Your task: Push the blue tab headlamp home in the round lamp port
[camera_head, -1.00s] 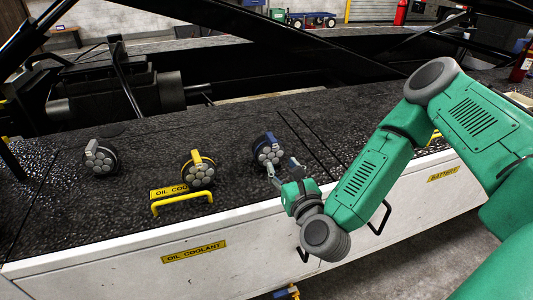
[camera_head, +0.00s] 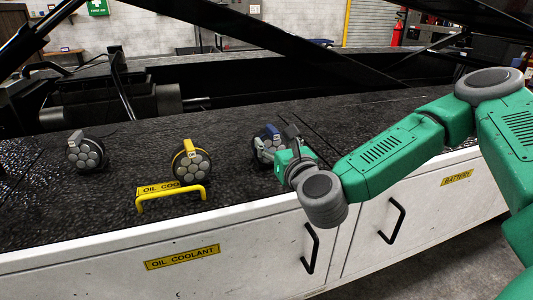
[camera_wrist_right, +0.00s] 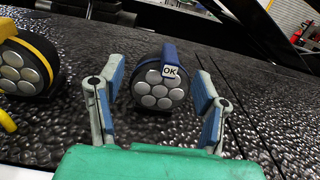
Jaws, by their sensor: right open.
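The blue tab headlamp (camera_head: 260,148) stands upright on the dark textured deck, its cluster of round lenses facing me. In the right wrist view the headlamp (camera_wrist_right: 158,90) shows whole, with a blue band and tab and a white "OK" label. My right gripper (camera_head: 281,145) is open in front of it and covers part of it in the head view. In the wrist view, the two fingers appear to the left and right of the lamp; I cannot tell whether they touch it. The round lamp port is not visible. My left gripper is not in view.
A yellow-banded headlamp (camera_head: 192,164) and a grey-tabbed headlamp (camera_head: 87,154) stand to the left on the same deck. A yellow handle (camera_head: 170,195) rises at the front edge. Black beams cross behind. White cabinet doors with black handles (camera_head: 312,248) lie below.

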